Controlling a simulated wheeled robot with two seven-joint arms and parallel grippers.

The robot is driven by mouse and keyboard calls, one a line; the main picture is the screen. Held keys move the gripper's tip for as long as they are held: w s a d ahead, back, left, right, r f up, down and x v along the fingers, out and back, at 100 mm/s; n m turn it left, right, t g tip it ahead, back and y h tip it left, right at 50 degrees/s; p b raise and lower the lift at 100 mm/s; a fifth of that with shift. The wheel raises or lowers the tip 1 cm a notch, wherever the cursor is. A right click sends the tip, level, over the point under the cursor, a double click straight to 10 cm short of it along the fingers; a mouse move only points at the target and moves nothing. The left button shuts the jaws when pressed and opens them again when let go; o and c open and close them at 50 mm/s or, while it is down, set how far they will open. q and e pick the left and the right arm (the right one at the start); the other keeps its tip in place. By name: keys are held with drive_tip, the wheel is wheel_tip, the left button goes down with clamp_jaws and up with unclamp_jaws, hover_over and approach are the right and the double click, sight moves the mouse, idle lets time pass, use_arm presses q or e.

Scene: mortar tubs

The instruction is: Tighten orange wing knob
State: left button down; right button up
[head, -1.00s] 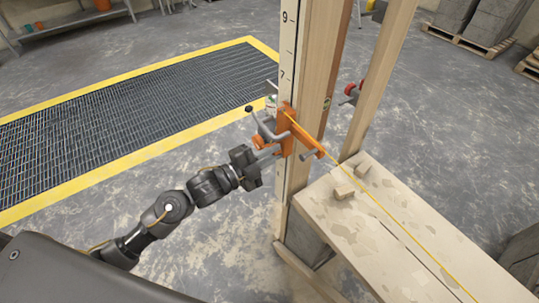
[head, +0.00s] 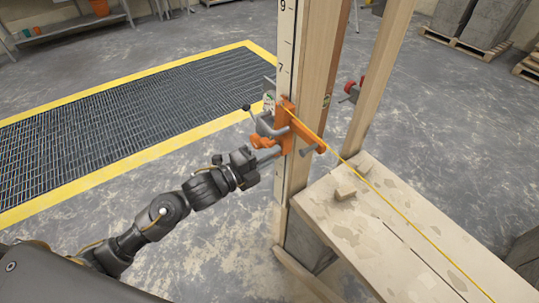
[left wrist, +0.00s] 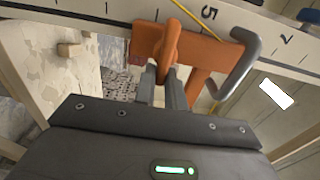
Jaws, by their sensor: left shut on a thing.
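The orange wing knob (head: 262,143) is on the left side of an orange clamp (head: 304,130) on the upright wooden post. My left gripper (head: 270,153) reaches it from the lower left. In the left wrist view the gripper's two fingers (left wrist: 165,85) are shut on the upright wing of the knob (left wrist: 171,40). The orange clamp body (left wrist: 218,50) lies behind it, against the marked white staff (left wrist: 115,22). A grey bent handle (left wrist: 239,65) stands to the right of the knob. My right gripper is not in view.
A yellow string (head: 390,190) runs from the clamp over the mortar-stained bench (head: 400,235). A second post (head: 378,75) stands behind. A yellow-edged floor grate (head: 130,115) lies left; floor around my arm is clear.

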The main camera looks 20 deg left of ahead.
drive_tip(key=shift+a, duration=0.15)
use_arm(q)
drive_tip(key=c, duration=1.5)
unclamp_jaws()
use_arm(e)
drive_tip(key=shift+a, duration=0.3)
use_arm(q)
drive_tip(key=shift+o, duration=0.2)
